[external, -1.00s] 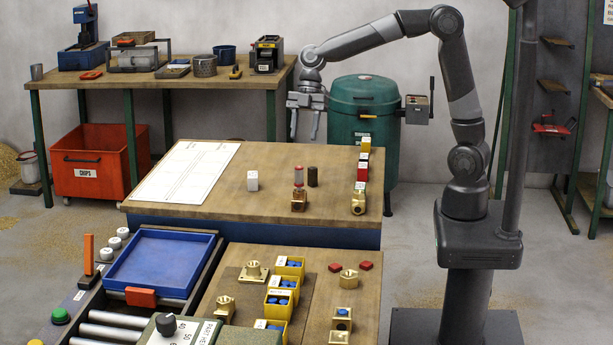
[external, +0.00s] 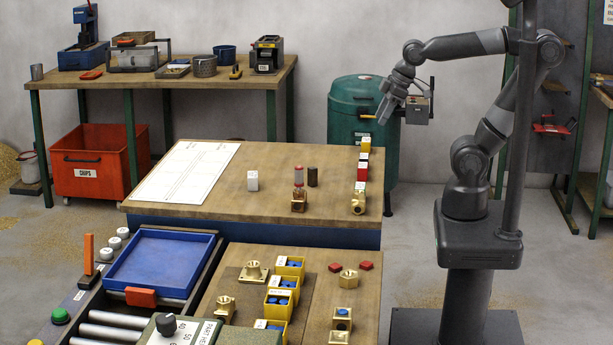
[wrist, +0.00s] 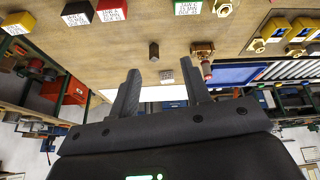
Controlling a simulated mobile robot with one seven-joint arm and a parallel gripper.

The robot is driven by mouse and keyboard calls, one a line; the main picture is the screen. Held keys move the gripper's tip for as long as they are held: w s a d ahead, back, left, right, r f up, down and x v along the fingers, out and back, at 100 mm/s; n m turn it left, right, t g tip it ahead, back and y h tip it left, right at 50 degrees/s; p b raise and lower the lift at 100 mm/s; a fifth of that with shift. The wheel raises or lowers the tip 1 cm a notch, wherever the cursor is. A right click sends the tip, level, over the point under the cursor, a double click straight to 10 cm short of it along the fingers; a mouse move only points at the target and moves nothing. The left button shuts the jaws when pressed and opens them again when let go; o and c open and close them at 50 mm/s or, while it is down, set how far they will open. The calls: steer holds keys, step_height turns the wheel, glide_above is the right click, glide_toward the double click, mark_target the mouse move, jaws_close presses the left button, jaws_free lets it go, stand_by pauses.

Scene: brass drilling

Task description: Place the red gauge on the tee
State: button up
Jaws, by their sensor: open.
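The red gauge (external: 299,176) is a small upright cylinder with a red top and a paler middle, on the wooden bench. It lines up with a brass tee-like fitting (external: 298,203); I cannot tell whether it sits on it or just behind it. In the wrist view the red gauge (wrist: 206,69) sticks out from the brass fitting (wrist: 202,50), beyond the right finger. My gripper (external: 383,116) is open and empty, high behind the bench's right end, tilted down-left. Its fingers (wrist: 160,70) are apart in the wrist view. Another brass fitting (external: 358,204) lies at right.
A dark brown cylinder (external: 312,176) stands just right of the gauge, and a white block (external: 252,181) to its left. Labelled blocks, including a red one (external: 361,187), line the right edge. A green drum (external: 345,110) stands behind. The bench's front middle is clear.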

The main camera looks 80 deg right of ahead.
steer(key=shift+s+d+f+m+t, duration=0.1)
steer(key=shift+s+d+f+m, duration=0.1)
steer(key=shift+s+m, duration=0.25)
steer(key=shift+s+d+f+m+t, duration=0.15)
steer(key=shift+s+d+m, duration=0.15)
steer(key=shift+s, duration=0.3)
steer(key=shift+s+d+f+m+t, duration=0.1)
steer(key=shift+s+d+f+m, duration=0.05)
steer(key=shift+s+m, duration=0.3)
